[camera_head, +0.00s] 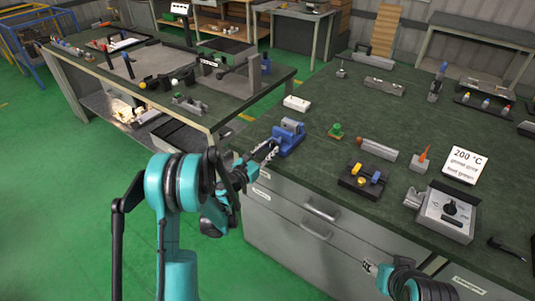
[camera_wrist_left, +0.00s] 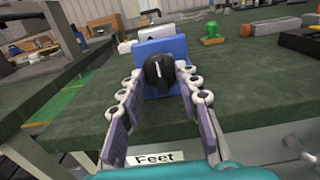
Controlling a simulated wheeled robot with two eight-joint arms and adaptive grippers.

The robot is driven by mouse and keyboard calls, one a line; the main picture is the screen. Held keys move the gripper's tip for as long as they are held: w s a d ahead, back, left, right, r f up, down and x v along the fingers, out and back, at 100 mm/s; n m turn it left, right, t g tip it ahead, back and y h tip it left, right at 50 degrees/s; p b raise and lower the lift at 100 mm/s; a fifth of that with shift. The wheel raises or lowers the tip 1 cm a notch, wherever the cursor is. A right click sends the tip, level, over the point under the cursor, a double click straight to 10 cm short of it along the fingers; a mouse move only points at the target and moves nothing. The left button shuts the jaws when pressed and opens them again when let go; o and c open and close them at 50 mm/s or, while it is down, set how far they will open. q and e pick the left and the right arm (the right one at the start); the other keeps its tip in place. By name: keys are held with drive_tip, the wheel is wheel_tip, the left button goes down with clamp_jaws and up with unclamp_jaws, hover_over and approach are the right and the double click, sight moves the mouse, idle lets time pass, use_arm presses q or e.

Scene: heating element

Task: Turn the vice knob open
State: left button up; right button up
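The blue vice (camera_head: 288,139) sits at the near left corner of the green-topped workbench. In the left wrist view the vice (camera_wrist_left: 172,46) stands straight ahead, with its black round knob (camera_wrist_left: 158,74) facing me; a white line marks the knob, pointing roughly upright. My left gripper (camera_head: 272,148) reaches the vice from the front left. In its wrist view the left gripper's (camera_wrist_left: 159,75) fingers are apart, one on each side of the knob, close to its edges; firm contact does not show.
A "200 °C" sign (camera_head: 466,165) stands behind the box. Drawers (camera_head: 300,232) are below the bench edge.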

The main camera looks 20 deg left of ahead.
use_arm(q)
wheel_tip(320, 180, up, 8)
drive_tip(key=shift+r, duration=0.25)
idle(0.4)
drive_tip(key=s+d+r+m+g, duration=0.1)
drive_tip(key=s+d+m+g, duration=0.3)
drive_tip(key=s+m, duration=0.5)
drive_tip(key=s+d+r+m+g, duration=0.1)
drive_tip(key=s+d+m+g, duration=0.1)
drive_tip(key=s+d+m, duration=0.5)
drive_tip(key=s+a+f+m+g+y, duration=0.2)
drive_tip(key=s+a+f+m+y, duration=0.1)
drive_tip(key=s+m, duration=0.5)
drive_tip(key=s+a+f+m+g+y, duration=0.2)
drive_tip(key=s+a+m, duration=0.3)
drive_tip(key=s, duration=0.8)
drive_tip(key=f+m+y, duration=0.1)
drive_tip(key=m, duration=0.2)
drive_tip(key=shift+f, duration=0.3)
